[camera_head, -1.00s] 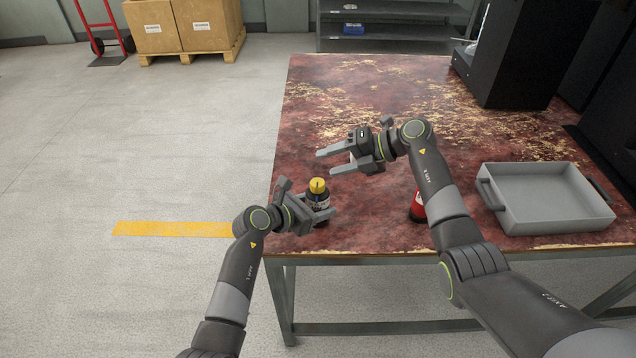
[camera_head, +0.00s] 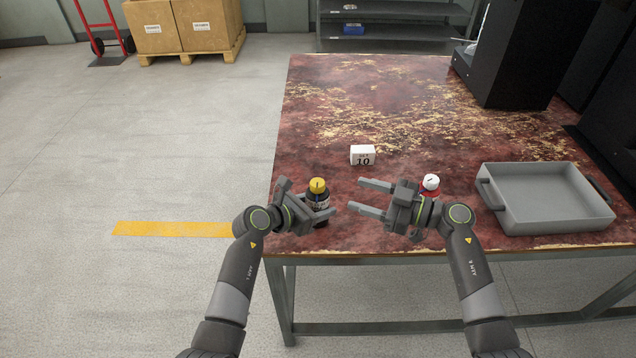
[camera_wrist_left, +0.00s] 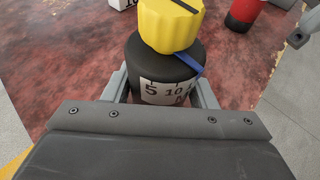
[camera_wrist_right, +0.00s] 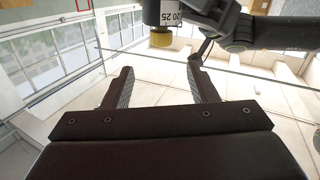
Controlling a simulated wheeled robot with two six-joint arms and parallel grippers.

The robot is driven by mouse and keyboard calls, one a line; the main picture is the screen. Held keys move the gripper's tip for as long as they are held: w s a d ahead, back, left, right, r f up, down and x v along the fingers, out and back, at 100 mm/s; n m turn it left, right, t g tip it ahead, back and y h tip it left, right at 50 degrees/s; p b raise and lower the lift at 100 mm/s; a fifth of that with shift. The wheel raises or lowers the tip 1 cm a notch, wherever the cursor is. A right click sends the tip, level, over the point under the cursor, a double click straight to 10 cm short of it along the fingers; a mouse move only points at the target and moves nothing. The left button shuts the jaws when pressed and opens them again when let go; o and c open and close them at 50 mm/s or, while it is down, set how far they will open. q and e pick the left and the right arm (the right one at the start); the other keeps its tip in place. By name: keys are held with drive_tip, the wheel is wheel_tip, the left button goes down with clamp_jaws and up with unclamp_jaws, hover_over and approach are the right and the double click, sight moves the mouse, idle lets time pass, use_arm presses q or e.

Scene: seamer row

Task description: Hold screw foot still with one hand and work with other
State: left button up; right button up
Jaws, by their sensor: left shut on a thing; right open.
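The screw foot (camera_head: 318,200) has a black body and a yellow knob with a dark line on it. It stands upright near the table's front left. My left gripper (camera_head: 313,213) is shut around its body. The left wrist view shows a blue pointer (camera_wrist_left: 188,64) under the yellow knob (camera_wrist_left: 170,22) and a white scale (camera_wrist_left: 168,92) with 5 and 10, partly hidden by the gripper. My right gripper (camera_head: 362,196) is open and empty, to the right of the screw foot, fingers pointing left towards it. The right wrist view shows the screw foot upside down (camera_wrist_right: 162,14) at the top.
A white block (camera_head: 362,155) marked 10 stands behind the grippers. A red thing with a white top (camera_head: 431,183) is partly hidden behind my right gripper. A grey tray (camera_head: 545,218) is at the right. Black equipment (camera_head: 510,50) stands at the back right. The back left tabletop is clear.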

sight(318, 182)
drive_tip(key=shift+m, duration=0.8)
drive_tip(key=x, duration=1.1)
drive_tip(key=shift+a+f, duration=0.2)
drive_tip(key=shift+f, duration=0.05)
drive_tip(key=c, duration=1)
drive_tip(key=shift+o, duration=0.2)
drive_tip(key=m+t+h, duration=0.1)
drive_tip(key=m+t, duration=0.1)
drive_tip(key=t, duration=0.1)
drive_tip(key=m+t+h, duration=0.2)
drive_tip(key=shift+s+t+h, duration=0.1)
drive_tip(key=shift+t+h, duration=0.2)
drive_tip(key=shift+t, duration=0.1)
drive_tip(key=shift+h, duration=0.3)
